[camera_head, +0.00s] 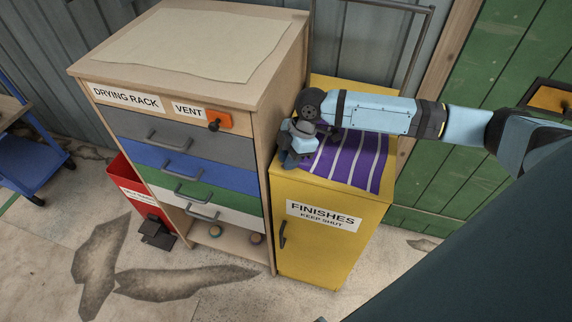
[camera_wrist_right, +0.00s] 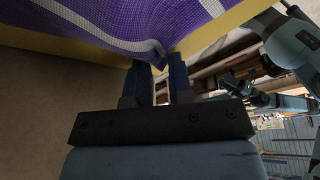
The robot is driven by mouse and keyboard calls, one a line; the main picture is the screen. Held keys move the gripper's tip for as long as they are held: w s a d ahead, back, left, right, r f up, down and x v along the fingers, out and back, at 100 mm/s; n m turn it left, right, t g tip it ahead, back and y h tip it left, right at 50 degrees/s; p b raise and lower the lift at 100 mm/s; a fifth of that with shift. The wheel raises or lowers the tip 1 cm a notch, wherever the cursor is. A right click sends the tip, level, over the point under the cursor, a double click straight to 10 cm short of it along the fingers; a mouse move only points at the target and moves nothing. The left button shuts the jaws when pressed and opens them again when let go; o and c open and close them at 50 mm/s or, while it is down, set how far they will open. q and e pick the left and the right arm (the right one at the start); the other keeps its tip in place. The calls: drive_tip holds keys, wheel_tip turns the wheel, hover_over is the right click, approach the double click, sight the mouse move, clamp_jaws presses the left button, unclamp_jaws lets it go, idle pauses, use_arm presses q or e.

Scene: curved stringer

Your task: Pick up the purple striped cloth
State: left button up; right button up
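The purple cloth with pale stripes (camera_head: 352,158) lies on top of the yellow cabinet (camera_head: 335,247). My right arm reaches in from the right above it and hides part of it. My right gripper (camera_head: 290,160) is at the cloth's left side, by the cabinet's top edge, pointing down. In the right wrist view the cloth (camera_wrist_right: 110,25) is bunched, and a fold of it dips between the two close fingertips (camera_wrist_right: 158,62). The fingers are shut on that fold, with a narrow gap lower down. My left gripper is not in view.
A wooden drying rack (camera_head: 262,100) with several coloured drawers stands close to the left of the cabinet. A red bin (camera_head: 128,188) is on the floor beyond it, and a blue cart (camera_head: 40,160) is at the far left. A metal frame (camera_head: 420,45) rises behind the cabinet.

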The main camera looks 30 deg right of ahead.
clamp_jaws()
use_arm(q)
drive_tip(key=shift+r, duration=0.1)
use_arm(e)
drive_tip(key=shift+r, duration=0.1)
use_arm(q)
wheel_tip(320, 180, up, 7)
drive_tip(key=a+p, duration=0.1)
drive_tip(key=p, duration=0.8)
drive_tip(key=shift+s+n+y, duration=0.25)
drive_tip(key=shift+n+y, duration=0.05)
use_arm(e)
wheel_tip(320, 180, up, 12)
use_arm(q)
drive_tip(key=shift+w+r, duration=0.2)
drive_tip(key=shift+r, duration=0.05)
use_arm(e)
wheel_tip(320, 180, up, 27)
